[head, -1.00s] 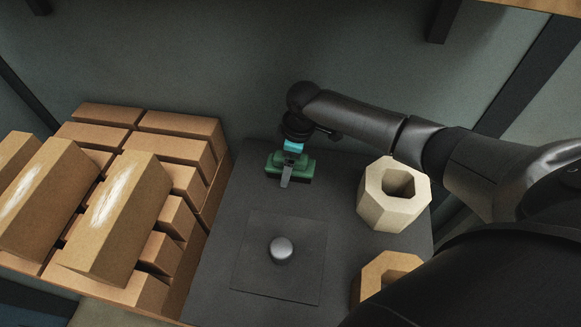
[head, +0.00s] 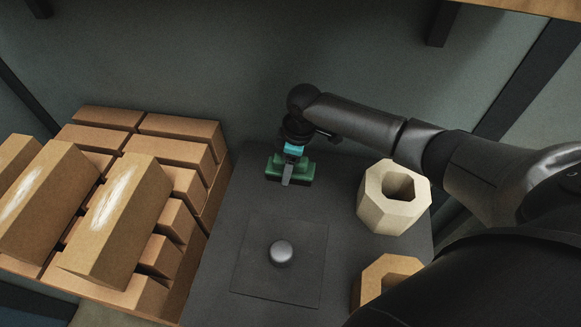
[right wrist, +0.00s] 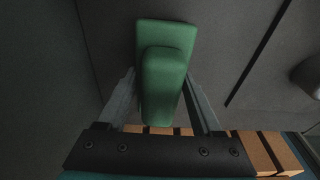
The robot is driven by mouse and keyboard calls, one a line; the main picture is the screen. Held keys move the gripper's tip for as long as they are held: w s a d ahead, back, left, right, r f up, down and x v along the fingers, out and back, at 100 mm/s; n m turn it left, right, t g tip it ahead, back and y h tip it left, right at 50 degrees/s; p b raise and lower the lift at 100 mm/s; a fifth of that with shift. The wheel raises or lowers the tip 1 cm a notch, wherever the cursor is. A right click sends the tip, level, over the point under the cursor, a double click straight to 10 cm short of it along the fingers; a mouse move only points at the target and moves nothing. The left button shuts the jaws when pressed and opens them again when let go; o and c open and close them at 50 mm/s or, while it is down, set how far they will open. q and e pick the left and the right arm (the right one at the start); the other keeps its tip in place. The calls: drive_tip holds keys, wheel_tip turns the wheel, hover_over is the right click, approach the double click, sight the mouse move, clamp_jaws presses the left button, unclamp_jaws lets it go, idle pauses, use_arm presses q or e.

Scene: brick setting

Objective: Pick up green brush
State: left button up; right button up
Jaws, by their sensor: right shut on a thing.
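The green brush (head: 304,170) is at the back of the dark grey table, near the wall. It also shows in the right wrist view (right wrist: 165,80), with its narrower raised part between the fingers. My right gripper (head: 287,178) comes down over it from above and is shut on it; it also shows in the right wrist view (right wrist: 160,100). I cannot tell whether the brush touches the table. My left gripper is not in view.
A stack of tan bricks (head: 180,150) stands on the left. Two hollow hexagonal blocks, one pale (head: 392,215) and one tan (head: 372,275), are on the right. A grey knob (head: 281,252) sits on a square plate (head: 250,285) in front. The wall is close behind.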

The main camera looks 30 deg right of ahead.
drive_tip(key=shift+c, duration=0.4)
wheel_tip(320, 180, up, 10)
drive_tip(key=p, duration=0.3)
drive_tip(key=o, duration=1)
drive_tip(key=shift+c, duration=0.2)
drive_tip(key=c, duration=0.6)
drive_tip(key=shift+c, duration=0.2)
drive_tip(key=shift+a, duration=0.1)
